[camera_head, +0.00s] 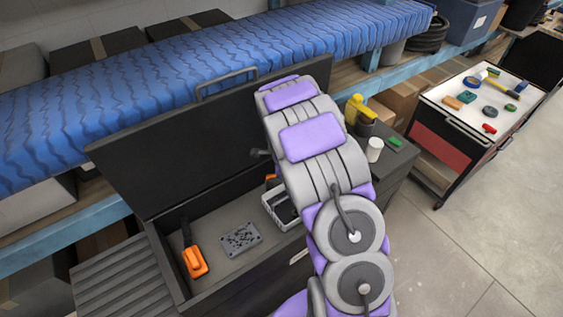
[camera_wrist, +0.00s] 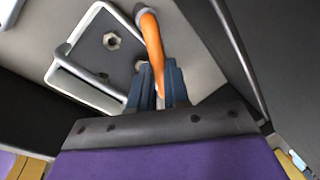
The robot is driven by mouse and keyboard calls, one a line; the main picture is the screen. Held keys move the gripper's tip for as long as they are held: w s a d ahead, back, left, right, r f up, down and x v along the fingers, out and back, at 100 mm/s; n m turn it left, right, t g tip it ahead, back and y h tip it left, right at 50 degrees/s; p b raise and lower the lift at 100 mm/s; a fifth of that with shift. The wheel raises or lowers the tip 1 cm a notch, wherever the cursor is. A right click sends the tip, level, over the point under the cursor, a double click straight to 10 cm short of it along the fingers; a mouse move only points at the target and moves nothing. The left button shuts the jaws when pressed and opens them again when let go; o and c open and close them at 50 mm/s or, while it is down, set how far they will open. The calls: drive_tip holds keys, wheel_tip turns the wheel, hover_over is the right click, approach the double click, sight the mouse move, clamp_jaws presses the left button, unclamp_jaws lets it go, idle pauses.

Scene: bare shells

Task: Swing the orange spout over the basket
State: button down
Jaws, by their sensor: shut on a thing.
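In the wrist view, my gripper (camera_wrist: 160,92) is shut on the lower end of the curved orange spout (camera_wrist: 150,38). The spout runs up from between the fingers and bends toward the top. The basket (camera_wrist: 62,68), a grey tray with a pale rim and a handle at its left, lies just left of the spout. The spout and fingers overlap its right side in the picture; their height above it cannot be told. In the head view, the basket (camera_head: 270,210) is partly hidden by my arm, and a bit of orange (camera_head: 271,181) shows beside the arm. My gripper is hidden there.
A hex nut (camera_wrist: 111,41) lies in the basket. The basket is in a black chest with its lid (camera_head: 170,150) open, beside a perforated plate (camera_head: 240,239) and an orange-handled tool (camera_head: 194,262). A cart (camera_head: 450,115) with small items stands right; floor between is clear.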

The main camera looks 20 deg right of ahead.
drive_tip(key=shift+s+a+m+h+p, duration=0.25)
drive_tip(key=shift+s+m+p, duration=0.1)
drive_tip(key=shift+m+p, duration=0.65)
drive_tip(key=shift+s+a+m+h+p, duration=0.15)
drive_tip(key=shift+s+a+m+p, duration=0.15)
drive_tip(key=shift+m+p, duration=0.65)
drive_tip(key=shift+m, duration=0.25)
drive_tip(key=c, duration=1.1)
unclamp_jaws()
drive_tip(key=shift+s, duration=0.1)
drive_tip(key=shift+r, duration=0.1)
drive_tip(key=p+v, duration=0.1)
drive_tip(key=v, duration=1.6)
drive_tip(key=shift+w, duration=0.25)
drive_tip(key=shift+r, duration=0.1)
